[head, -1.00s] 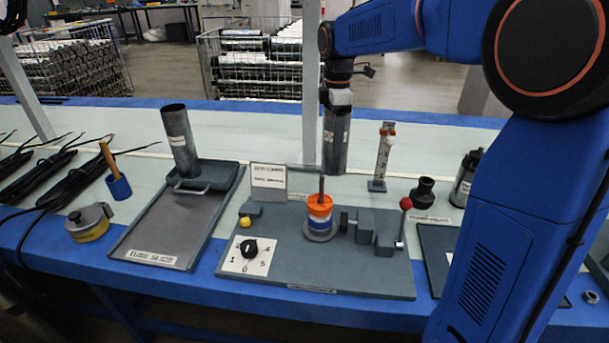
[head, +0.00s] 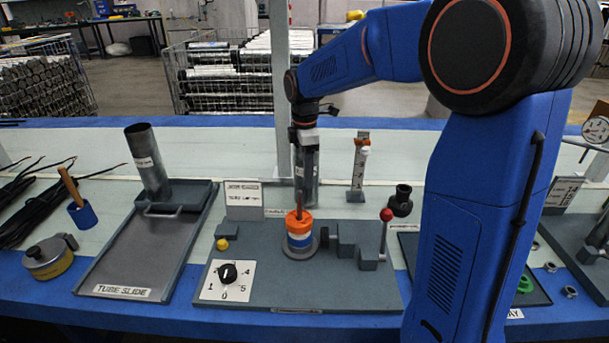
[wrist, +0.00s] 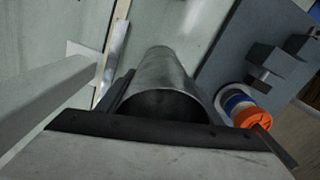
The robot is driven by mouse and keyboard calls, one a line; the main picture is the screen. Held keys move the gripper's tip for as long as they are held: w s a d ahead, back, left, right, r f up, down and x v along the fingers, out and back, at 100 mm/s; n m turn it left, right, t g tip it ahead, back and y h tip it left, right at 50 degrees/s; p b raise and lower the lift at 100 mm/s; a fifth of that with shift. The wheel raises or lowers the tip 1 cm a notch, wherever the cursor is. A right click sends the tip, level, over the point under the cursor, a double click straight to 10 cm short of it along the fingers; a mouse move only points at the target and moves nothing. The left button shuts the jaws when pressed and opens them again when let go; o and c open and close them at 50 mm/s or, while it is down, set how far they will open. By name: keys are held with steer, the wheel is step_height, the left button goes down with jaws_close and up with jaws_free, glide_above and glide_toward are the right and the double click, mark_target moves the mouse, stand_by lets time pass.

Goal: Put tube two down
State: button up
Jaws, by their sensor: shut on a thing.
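My gripper (head: 304,146) is shut on an upright grey metal tube (head: 308,180), holding it near its top. In the wrist view the tube (wrist: 165,75) shows its open round mouth between the jaws. The tube hangs behind the orange, white and blue ringed piece (head: 299,238) of the grey fixture plate (head: 330,288). Its lower end is partly hidden, and I cannot tell whether it touches the table. A second grey tube (head: 147,160) stands tilted in the grey tray labelled TUBE SLIDE (head: 135,250). I cannot read a number on either tube.
A white label card (head: 243,197) stands left of the held tube; a slim white-scaled stand (head: 359,168) is to its right. A red-knobbed lever (head: 385,228) and a dark funnel-shaped piece (head: 402,200) are nearer right. Pale table (head: 220,150) is clear behind.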

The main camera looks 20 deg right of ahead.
steer(key=shift+f, duration=0.75)
steer(key=shift+f, duration=0.15)
steer(key=o, duration=1.3)
step_height(320, 180, up, 12)
